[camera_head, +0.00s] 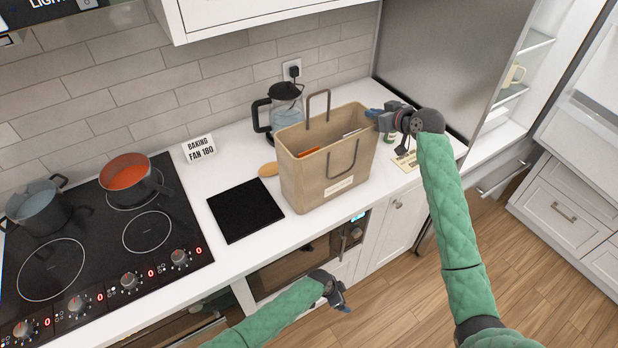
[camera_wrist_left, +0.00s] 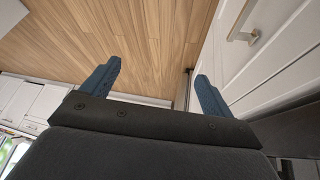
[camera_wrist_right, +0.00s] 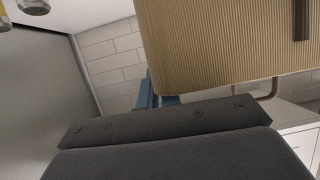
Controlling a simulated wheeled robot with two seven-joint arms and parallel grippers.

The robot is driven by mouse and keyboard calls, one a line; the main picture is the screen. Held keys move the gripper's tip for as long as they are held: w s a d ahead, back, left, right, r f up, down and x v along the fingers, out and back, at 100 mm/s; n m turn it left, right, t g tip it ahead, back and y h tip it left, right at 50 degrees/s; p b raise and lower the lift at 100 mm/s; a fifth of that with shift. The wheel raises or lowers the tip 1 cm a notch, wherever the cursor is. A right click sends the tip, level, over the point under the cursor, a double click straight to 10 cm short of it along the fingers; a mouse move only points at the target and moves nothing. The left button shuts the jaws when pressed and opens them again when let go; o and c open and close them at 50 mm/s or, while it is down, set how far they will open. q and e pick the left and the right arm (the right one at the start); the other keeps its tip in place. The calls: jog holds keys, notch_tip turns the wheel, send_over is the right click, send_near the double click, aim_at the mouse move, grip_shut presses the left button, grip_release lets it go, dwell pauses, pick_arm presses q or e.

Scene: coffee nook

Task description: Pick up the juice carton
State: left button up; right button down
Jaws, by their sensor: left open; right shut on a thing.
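No juice carton shows clearly. A tan shopping bag (camera_head: 318,172) stands upright on the counter, and its ribbed wall fills the upper right wrist view (camera_wrist_right: 235,45). An orange item (camera_head: 308,152) and a pale item (camera_head: 352,131) show just inside its mouth; I cannot tell whether either is the carton. My right gripper (camera_head: 374,113) is at the bag's back right rim and seems shut on it; the fingertips (camera_wrist_right: 158,98) are partly hidden behind the bag. My left gripper (camera_head: 344,296) is open and empty in front of the counter; its spread fingers show in the left wrist view (camera_wrist_left: 155,85).
A glass kettle (camera_head: 287,105) stands behind the bag, with a wooden spoon (camera_head: 268,170) and black mat (camera_head: 245,210) to its left. The stove (camera_head: 90,240) carries a grey pot (camera_head: 38,207) and a red-filled pan (camera_head: 127,180). A small bottle (camera_head: 390,138) stands right of the bag.

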pick_arm(q)
jog(key=s+d+r+m+g+h, duration=0.1)
jog(key=d+r+m+g, duration=0.1)
jog(key=d+r, duration=0.5)
jog(key=s+d+r+m+g+h, duration=0.1)
jog(key=d+r+g+h, duration=0.15)
jog(key=r, duration=0.75)
jog(key=d+r+m+g, duration=0.2)
jog(key=d+r+g, duration=0.15)
jog(key=r, duration=0.55)
jog(key=s+a+r+m+g+y, duration=0.1)
jog(key=s+r+m+g+y, duration=0.2)
jog(key=r, duration=0.6)
jog(key=s+a+r+m+g+y, duration=0.1)
jog(key=s+a+r+m+g, duration=0.2)
jog(key=s+r, duration=0.45)
jog(key=s+r+m+g+y, duration=0.2)
jog(key=s+r+m+g, duration=0.15)
jog(key=r, duration=0.75)
notch_tip(320, 180, up, 14)
jog(key=m+t+y, duration=0.1)
jog(key=t+y, duration=0.2)
jog(key=t, duration=1.3)
send_over(309, 151)
notch_tip(309, 151, down, 7)
jog(key=shift+r, duration=0.1)
jog(key=shift+w+f, duration=0.15)
jog(key=shift+f, duration=2.4)
jog(key=shift+r, duration=0.1)
grip_shut()
